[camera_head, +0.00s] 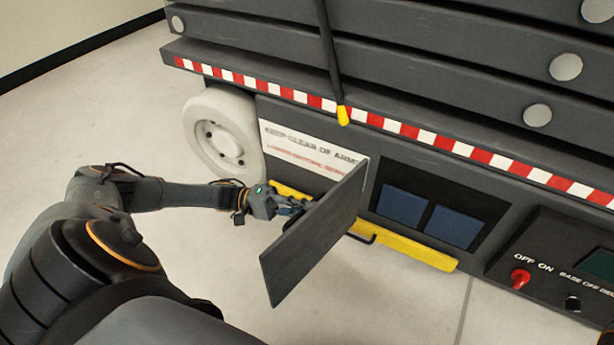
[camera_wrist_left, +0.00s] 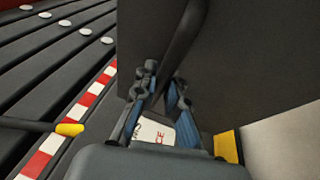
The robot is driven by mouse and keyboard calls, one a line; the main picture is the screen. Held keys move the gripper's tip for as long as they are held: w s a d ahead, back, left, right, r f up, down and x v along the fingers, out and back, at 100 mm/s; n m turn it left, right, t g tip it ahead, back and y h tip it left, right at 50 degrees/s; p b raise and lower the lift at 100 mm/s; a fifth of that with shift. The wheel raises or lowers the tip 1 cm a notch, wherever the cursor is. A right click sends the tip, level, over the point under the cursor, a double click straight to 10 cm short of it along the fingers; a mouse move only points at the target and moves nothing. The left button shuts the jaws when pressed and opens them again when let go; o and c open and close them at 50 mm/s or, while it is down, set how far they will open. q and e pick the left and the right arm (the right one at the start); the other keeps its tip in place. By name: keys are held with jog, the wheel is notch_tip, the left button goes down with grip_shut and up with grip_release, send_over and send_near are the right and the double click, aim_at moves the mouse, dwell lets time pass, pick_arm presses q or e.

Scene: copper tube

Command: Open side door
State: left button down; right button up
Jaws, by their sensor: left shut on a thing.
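The side door (camera_head: 318,230) is a flat dark grey panel standing out from the machine's side, swung open at its left edge. Beside it, the door opening (camera_head: 482,205) shows two blue panels (camera_head: 452,226) inside. My left gripper (camera_head: 290,207) is at the door's left face, partly hidden by the panel. In the left wrist view the door (camera_wrist_left: 250,60) fills the upper right, and my left gripper (camera_wrist_left: 162,88) is shut on the dark bar-shaped door handle (camera_wrist_left: 185,38). My right gripper is not in view.
A yellow rail (camera_head: 415,250) runs low along the machine below the opening. A white wheel (camera_head: 222,138) is at the left. A red switch (camera_head: 520,278) and control panel are at the right. The pale floor (camera_head: 400,305) in front is clear.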

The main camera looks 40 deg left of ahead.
pick_arm(q)
jog(key=c, duration=1.4)
grip_release()
jog(key=shift+o, duration=0.2)
jog(key=v, duration=1.2)
jog(key=shift+a, duration=0.1)
